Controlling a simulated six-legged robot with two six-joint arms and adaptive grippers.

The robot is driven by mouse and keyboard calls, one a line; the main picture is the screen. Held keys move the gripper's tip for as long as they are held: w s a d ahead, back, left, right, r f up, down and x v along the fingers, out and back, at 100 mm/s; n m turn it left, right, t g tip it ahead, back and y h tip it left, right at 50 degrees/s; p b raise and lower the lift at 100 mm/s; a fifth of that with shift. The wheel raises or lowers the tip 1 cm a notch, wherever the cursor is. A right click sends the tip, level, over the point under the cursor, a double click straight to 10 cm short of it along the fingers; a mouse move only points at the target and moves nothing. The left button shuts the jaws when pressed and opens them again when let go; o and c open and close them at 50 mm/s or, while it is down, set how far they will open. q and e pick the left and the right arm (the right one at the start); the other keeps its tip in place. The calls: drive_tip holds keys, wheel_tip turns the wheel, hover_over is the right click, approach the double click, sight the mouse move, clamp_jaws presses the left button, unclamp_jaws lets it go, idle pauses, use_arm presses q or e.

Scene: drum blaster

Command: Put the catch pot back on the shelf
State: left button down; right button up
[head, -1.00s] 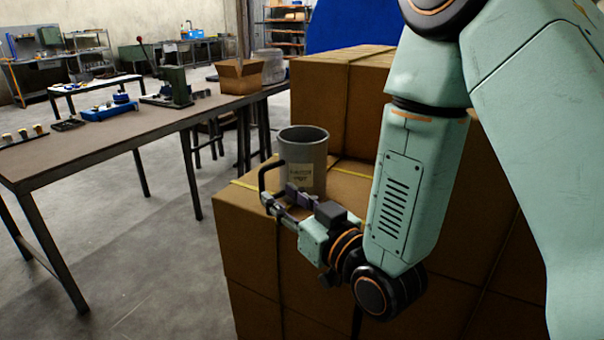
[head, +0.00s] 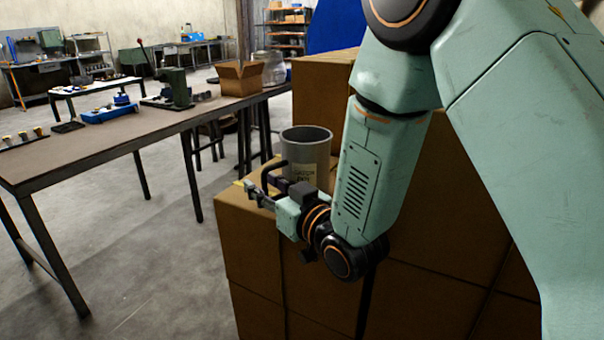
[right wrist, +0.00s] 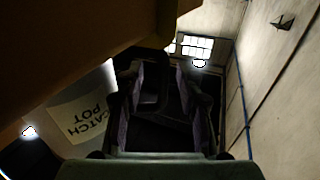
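The catch pot (head: 318,150) is a grey cylinder with a pale label and a dark bent handle (head: 268,168) on its left side. It stands upright on a cardboard box stack. Its label (right wrist: 85,117) shows upside down at the left of the right wrist view. My right gripper (head: 264,190) is at the handle, its fingers apart on either side of it as far as I can see. The purple-padded fingers (right wrist: 155,90) stand apart in the right wrist view, and the gap between them is too dark to confirm contact. My left gripper is not in view.
The cardboard stack (head: 250,250) has a taller part (head: 320,95) behind the pot. A long workbench (head: 100,150) at the left carries an open carton (head: 240,78), a press (head: 175,80) and small parts. Shelving (head: 285,35) stands far back. Floor between bench and boxes is clear.

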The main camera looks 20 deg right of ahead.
drive_tip(key=shift+a+r, duration=0.1)
drive_tip(key=shift+a, duration=0.1)
drive_tip(key=shift+d, duration=0.2)
drive_tip(key=c, duration=0.5)
drive_tip(key=shift+a, duration=0.1)
clamp_jaws()
